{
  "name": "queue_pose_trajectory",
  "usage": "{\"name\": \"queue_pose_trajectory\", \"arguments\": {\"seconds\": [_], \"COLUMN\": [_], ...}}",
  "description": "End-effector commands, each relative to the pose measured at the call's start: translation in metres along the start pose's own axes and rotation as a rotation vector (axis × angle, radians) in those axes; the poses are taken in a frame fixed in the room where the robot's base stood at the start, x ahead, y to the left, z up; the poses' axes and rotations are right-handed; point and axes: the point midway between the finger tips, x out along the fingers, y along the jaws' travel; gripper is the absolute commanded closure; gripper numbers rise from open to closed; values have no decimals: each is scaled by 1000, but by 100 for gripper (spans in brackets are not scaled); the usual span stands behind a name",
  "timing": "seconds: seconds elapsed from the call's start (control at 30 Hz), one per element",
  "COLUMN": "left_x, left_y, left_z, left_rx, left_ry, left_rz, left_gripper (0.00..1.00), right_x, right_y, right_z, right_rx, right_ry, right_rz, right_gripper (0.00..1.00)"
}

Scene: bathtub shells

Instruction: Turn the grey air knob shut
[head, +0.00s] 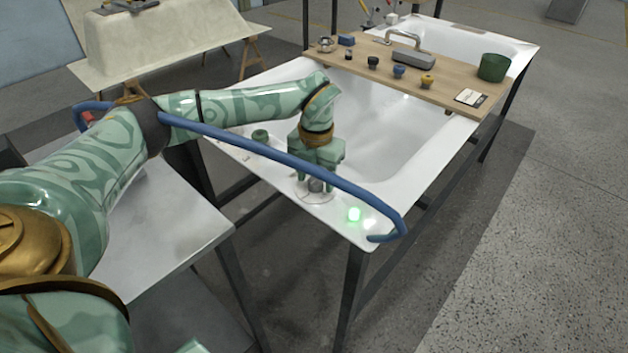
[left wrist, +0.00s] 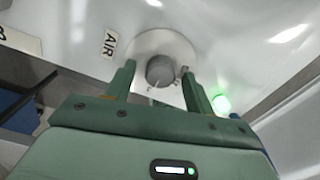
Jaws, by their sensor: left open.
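The grey air knob (left wrist: 160,70) sits on a round pale plate on the tub's white rim, with an "AIR" label (left wrist: 110,43) to its left in the left wrist view. My left gripper (left wrist: 158,70) is open, with one finger on each side of the knob and a visible gap at both sides. In the head view the left gripper (head: 316,180) points down over the near rim, and the knob (head: 316,186) shows between its fingers. A green light (head: 354,214) glows on the rim beside it. It also shows in the left wrist view (left wrist: 222,103). My right gripper is not in view.
A dark green knob (head: 260,135) stands farther left on the rim. A blue tube (head: 290,160) crosses in front of my left arm. A wooden board (head: 440,88) with small fittings and a green cup (head: 493,67) spans the far tub end.

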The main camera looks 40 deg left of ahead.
Motion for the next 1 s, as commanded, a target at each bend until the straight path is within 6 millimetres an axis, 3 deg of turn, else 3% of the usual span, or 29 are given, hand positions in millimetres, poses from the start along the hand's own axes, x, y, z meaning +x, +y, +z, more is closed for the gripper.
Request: {"name": "queue_pose_trajectory", "arguments": {"seconds": [0.17,0.33,0.37,0.67,1.0], "left_x": [-2,-2,-2,-3,-8], "left_y": [0,0,0,0,0], "left_z": [0,0,0,0,-1], "left_rx": [0,0,0,-25,-216], "left_ry": [-2,-2,-1,0,-2], "left_rz": [-1,0,0,0,0], "left_gripper": [46,88,91,91,91], "right_x": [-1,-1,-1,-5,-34], "right_y": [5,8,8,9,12], "right_z": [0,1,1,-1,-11], "right_rx": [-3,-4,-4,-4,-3], "right_ry": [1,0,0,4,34], "right_rz": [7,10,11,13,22], "right_gripper": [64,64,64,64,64]}}
